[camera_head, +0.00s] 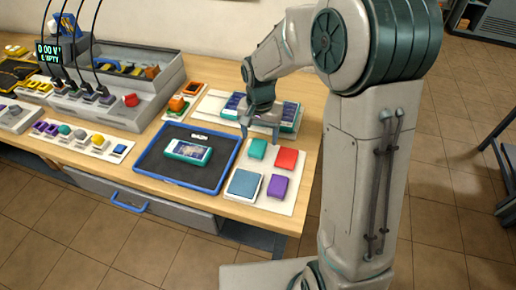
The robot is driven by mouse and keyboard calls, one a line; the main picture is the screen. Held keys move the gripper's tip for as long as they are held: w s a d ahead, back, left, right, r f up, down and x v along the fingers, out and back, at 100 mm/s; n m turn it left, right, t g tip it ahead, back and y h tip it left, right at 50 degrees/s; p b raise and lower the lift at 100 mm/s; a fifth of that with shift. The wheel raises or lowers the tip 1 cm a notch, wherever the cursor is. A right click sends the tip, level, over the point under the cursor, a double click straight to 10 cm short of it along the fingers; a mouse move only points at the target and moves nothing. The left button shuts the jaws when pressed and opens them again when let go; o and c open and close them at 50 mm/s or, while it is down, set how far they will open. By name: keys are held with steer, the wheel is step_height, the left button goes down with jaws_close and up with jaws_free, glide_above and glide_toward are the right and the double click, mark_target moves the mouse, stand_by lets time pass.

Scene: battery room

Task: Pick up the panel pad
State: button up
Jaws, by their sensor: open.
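Several coloured pads lie on a white board (229,196) at the front right of the table: a teal pad (257,149), a red pad (287,158), a blue-grey pad (244,184) with a pale edge, and a purple pad (277,187). I cannot tell which thing is the panel pad. My gripper (260,130) is open and points down behind the teal pad, close to it. No object shows between its fingers. Behind it, a teal-edged item with dark blue panels (288,117) lies on another white board, partly hidden by my gripper.
A blue-rimmed dark tray (151,170) holds a teal device with a screen (188,151). Left are a grey rack (155,112) with cables, an orange block (177,103) and a strip of coloured knobs (121,149). The table's right edge is near the boards.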

mark_target(258, 146)
steer(key=shift+w+a+f+p, duration=0.15)
steer(key=shift+f+p, duration=0.1)
steer(key=shift+f, duration=1.15)
steer(key=shift+s+a+f+p, duration=0.1)
steer(key=shift+f+p, duration=0.1)
steer(key=shift+f, duration=1.15)
steer(key=c, duration=1.1)
